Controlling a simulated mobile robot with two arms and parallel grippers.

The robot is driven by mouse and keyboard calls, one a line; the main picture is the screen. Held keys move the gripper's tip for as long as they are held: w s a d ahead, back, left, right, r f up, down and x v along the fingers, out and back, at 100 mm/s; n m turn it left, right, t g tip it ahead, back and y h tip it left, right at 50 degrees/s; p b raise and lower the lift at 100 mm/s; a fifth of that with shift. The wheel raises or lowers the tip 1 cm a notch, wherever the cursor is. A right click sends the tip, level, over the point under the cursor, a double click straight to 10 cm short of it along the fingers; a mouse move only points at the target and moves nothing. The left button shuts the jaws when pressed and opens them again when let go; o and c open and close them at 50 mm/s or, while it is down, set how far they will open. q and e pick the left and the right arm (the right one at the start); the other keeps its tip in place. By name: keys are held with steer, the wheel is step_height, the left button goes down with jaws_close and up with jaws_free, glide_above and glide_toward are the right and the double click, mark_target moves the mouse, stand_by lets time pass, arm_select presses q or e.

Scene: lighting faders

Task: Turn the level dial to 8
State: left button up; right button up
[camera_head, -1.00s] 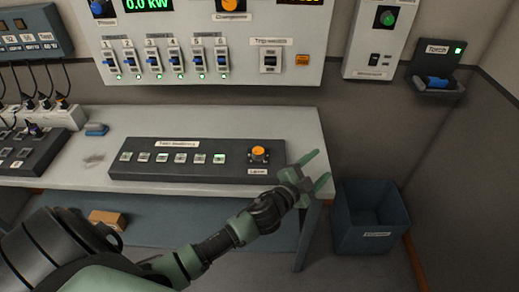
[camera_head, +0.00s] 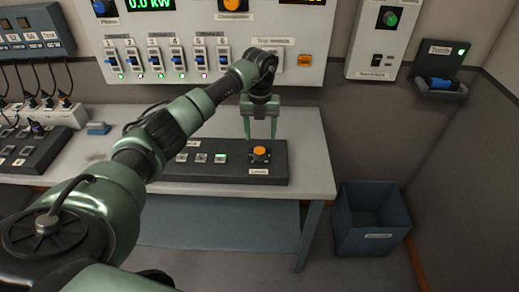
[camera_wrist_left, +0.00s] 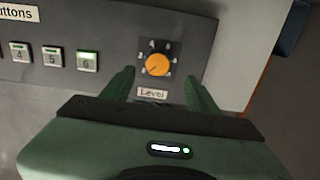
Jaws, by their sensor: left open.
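The level dial (camera_head: 260,151) is an orange knob on a black square plate at the right end of the dark button panel (camera_head: 230,179). My left gripper (camera_head: 261,137) is open and points down above the dial. In the left wrist view its two fingers (camera_wrist_left: 160,85) lie to the left and right of the dial, apart from it. My right gripper is not in view.
Several square buttons line the panel left of the dial; the one marked 6 (camera_wrist_left: 87,61) is lit green. A wall panel with breakers (camera_head: 195,60) stands behind my arm. A blue-grey bin (camera_head: 372,245) stands right of the table (camera_head: 312,160).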

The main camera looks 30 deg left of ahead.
mark_target(259, 150)
arm_select(q)
steer(key=shift+s+a+f, duration=0.1)
steer(key=shift+a+f, duration=0.05)
steer(key=shift+a, duration=0.1)
step_height(259, 150, down, 7)
steer(key=shift+d+f+p, duration=0.1)
steer(key=shift+f+p, duration=0.05)
steer(key=shift+p, duration=0.7)
jaws_close()
